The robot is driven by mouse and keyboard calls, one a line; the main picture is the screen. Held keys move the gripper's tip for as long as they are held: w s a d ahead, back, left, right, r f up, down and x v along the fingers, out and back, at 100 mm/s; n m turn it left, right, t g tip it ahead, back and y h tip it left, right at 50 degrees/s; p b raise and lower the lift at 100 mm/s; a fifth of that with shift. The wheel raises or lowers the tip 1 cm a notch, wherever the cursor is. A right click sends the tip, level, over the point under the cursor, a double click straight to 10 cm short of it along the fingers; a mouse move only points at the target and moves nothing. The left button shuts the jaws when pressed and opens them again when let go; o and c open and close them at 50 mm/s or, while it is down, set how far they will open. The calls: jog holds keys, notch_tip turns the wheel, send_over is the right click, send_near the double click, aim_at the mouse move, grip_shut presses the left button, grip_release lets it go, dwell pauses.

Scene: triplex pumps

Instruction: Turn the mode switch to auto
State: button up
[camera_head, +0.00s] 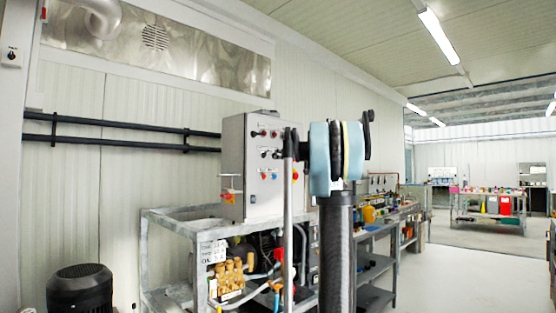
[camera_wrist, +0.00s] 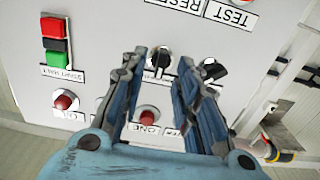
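The grey control panel (camera_wrist: 100,20) fills most of the wrist view. A black rotary switch (camera_wrist: 160,60) shows between the fingertips of my gripper (camera_wrist: 160,66). A second black switch (camera_wrist: 212,70) sits just right of the right finger. The fingers are apart with nothing held; I cannot tell whether they touch the first switch. The fingers partly cover the labels under these switches, so I cannot read which one is the mode switch. In the head view the control cabinet (camera_head: 234,150) stands on a metal frame, with my arm in front of its right part.
In the wrist view, red and green buttons (camera_wrist: 55,40) are at left, a red knob (camera_wrist: 65,101) is below them and another red knob (camera_wrist: 147,116) is between the fingers. The head view shows a pump (camera_head: 229,276) under the cabinet and clear floor (camera_head: 450,275) at right.

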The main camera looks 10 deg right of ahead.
jog(key=shift+x, duration=1.45)
grip_shut()
jog(key=shift+w+d+m, duration=0.1)
jog(key=shift+m, duration=2.1)
jog(key=shift+d+m, duration=0.1)
jog(key=shift+m, duration=2.1)
